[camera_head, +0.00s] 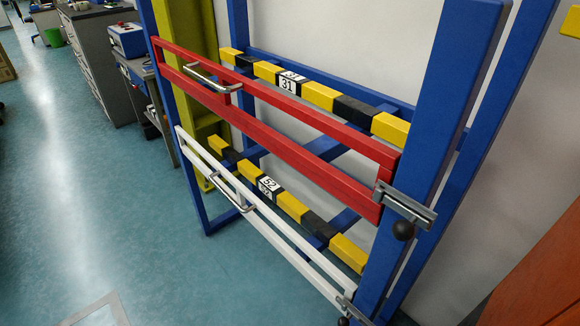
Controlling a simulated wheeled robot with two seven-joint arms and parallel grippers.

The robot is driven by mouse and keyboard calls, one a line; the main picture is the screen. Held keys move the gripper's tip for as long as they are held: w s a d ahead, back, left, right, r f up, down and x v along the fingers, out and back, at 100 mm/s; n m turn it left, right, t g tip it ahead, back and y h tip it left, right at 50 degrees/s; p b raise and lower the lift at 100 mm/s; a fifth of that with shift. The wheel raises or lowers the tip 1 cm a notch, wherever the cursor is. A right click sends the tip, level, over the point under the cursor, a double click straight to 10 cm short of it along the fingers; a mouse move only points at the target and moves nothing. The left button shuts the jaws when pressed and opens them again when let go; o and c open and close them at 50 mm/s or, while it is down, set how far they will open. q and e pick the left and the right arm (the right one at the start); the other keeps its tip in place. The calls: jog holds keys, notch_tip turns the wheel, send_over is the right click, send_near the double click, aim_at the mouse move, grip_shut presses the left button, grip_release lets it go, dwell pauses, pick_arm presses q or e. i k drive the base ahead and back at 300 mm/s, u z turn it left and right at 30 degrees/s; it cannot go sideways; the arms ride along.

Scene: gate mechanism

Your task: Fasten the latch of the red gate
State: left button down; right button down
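The red gate (290,147) is a two-bar red frame spanning the blue rack, between the left blue post and the thick right blue post (440,120). A silver handle (213,78) is on its upper left part. A metal latch (404,204) with a black ball knob (403,230) sits at the gate's right end, on the right post. The knob hangs below the latch plate. I cannot tell from this view whether the bolt is engaged. Neither of my grippers is in view.
A white gate (285,230) with its own handle (230,193) and latch (352,309) is below. Yellow-black bars (320,96) run behind the gates. An orange-brown panel (540,285) stands at lower right. Grey drawer cabinets (95,60) are far left. The floor at left is mostly clear.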

aim_at(402, 230)
jog(key=z, duration=1.1)
jog(key=k, duration=0.55)
jog(key=u, duration=0.6)
